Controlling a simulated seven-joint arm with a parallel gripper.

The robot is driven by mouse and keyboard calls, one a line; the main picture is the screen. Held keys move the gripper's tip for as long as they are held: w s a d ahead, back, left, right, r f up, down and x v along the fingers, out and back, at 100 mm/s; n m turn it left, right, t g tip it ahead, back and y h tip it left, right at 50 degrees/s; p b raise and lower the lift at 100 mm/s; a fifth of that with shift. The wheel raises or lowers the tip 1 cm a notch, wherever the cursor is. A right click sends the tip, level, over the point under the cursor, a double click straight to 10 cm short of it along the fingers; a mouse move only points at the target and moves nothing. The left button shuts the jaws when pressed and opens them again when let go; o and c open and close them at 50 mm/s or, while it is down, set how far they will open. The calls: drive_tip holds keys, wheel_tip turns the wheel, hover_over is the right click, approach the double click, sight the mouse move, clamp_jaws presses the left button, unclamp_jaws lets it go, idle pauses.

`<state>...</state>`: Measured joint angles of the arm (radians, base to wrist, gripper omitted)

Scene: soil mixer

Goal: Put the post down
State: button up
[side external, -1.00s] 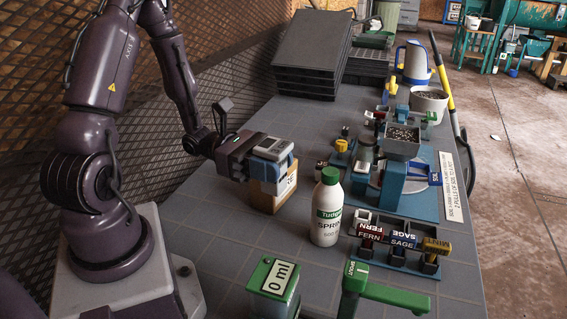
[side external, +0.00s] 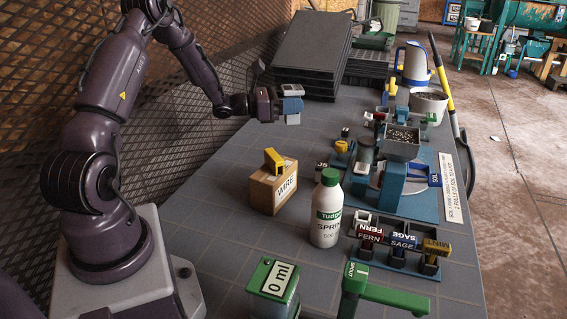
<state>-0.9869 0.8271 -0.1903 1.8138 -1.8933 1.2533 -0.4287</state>
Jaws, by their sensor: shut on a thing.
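My gripper (side external: 289,104), with blue fingers, is at the middle back of the table, left of the potting gear and just in front of the black tray stack. It is shut on a small pale grey piece, taken to be the post (side external: 292,89). The piece's grey top shows above the fingers and a pale end shows below them. The fingers hide its middle. I cannot tell whether its lower end touches the table.
A cardboard box labelled WIRE (side external: 262,190) with a yellow piece (side external: 274,160) on top stands nearer the camera. A white bottle (side external: 327,215) stands right of it. Black trays (side external: 318,50) are stacked behind my gripper. A blue stand (side external: 392,185) is at right. Grey table between is clear.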

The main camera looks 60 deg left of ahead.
drive_tip(key=w+a+r+n+y, duration=0.25)
drive_tip(key=a+y, duration=0.25)
drive_tip(key=a, duration=0.6)
drive_tip(key=shift+n+t, duration=0.3)
drive_tip(key=shift+n, duration=0.05)
drive_tip(key=shift+w+a+f, duration=0.1)
drive_tip(key=shift+f, duration=5.35)
drive_tip(key=shift+w+a+f, duration=0.1)
drive_tip(key=shift+f, duration=5.35)
drive_tip(key=shift+f, duration=0.15)
drive_tip(key=o, duration=0.9)
drive_tip(key=s, duration=1.2)
